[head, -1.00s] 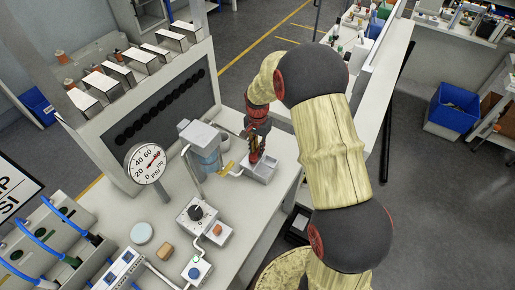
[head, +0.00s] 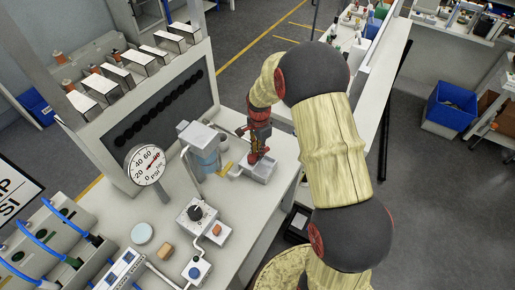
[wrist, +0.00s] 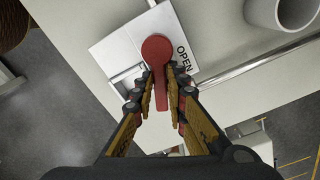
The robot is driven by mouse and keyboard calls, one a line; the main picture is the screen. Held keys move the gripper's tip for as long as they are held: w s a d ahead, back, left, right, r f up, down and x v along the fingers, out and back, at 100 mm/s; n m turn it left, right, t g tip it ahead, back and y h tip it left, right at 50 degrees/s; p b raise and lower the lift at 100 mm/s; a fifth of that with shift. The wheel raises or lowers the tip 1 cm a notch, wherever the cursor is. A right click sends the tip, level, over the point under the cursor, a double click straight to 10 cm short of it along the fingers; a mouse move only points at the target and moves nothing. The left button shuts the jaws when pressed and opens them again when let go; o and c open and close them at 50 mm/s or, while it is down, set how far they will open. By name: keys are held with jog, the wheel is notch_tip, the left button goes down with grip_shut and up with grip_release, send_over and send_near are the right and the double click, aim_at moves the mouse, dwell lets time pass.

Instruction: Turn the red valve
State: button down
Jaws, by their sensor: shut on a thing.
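The red valve (wrist: 156,48) has a round head and a straight lever, seen from above in the wrist view. It is mounted on a pale plate (wrist: 118,42) marked "OPEN" to the right of the head. My gripper (wrist: 162,80) is shut on the red valve, its two fingers along either side of the lever. In the head view my gripper (head: 254,157) reaches down to the small grey-white valve box (head: 264,172) near the bench's right edge. There the fingers largely hide the valve.
A clear blue container (head: 205,155) and a yellow piece (head: 225,169) stand just left of the valve box. A pressure gauge (head: 146,165) and a dial box (head: 195,212) are farther left on the bench (head: 165,205). Open floor lies beyond the bench's right edge.

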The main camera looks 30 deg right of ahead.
jog(key=s+m, duration=0.1)
jog(key=m, duration=0.2)
jog(key=shift+s+f+m+p, duration=0.1)
jog(key=shift+s+m+p, duration=0.2)
jog(key=shift+s+m, duration=0.1)
jog(key=m, duration=0.2)
jog(key=shift+s+a+m, duration=0.2)
jog(key=shift+s+m, duration=0.15)
jog(key=shift+m, duration=0.05)
jog(key=m, duration=0.2)
jog(key=s+m, duration=0.1)
jog(key=shift+a+p, duration=0.25)
jog(key=shift+p, duration=0.15)
jog(key=shift+s+a+m, duration=0.15)
jog(key=shift+a+m, duration=0.05)
jog(key=shift+m, duration=0.65)
jog(key=shift+s+a+m, duration=0.1)
jog(key=shift+a+m, duration=0.05)
jog(key=shift+m, duration=0.7)
jog(key=c, duration=1.8)
grip_release()
jog(key=shift+w+a, duration=0.15)
